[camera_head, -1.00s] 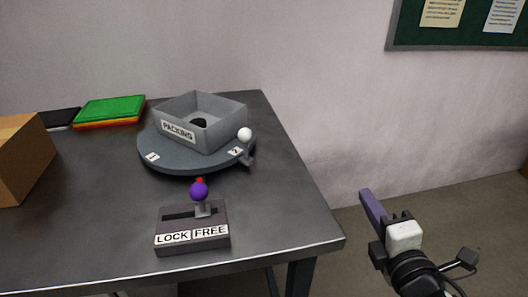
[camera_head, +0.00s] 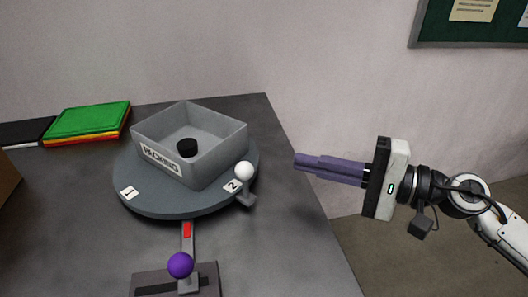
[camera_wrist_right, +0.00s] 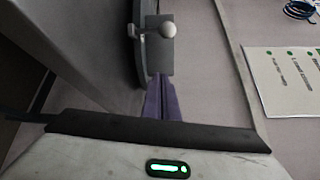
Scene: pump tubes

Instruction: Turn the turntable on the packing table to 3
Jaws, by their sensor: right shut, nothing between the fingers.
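The round grey turntable (camera_head: 165,208) is on the packing table. Its rim shows a label 1 at front left and a label 2 at front right; no 3 shows. A white ball-topped handle (camera_head: 244,171) stands out from the rim beside label 2; it also shows in the right wrist view (camera_wrist_right: 168,31). A red pointer mark (camera_head: 187,230) lies in front, between the labels. My right gripper (camera_head: 298,163) is shut and empty, pointing left, to the right of the handle and apart from it. The wrist view shows its purple fingers (camera_wrist_right: 161,92) together. My left gripper is out of view.
A grey PACKING bin (camera_head: 215,168) with a black round piece (camera_head: 187,147) sits on the turntable. The purple-knobbed lock lever (camera_head: 180,265) stands in front, right of its slot's middle. Green, yellow and red trays (camera_head: 88,119) lie at back left. The table's right edge is clear.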

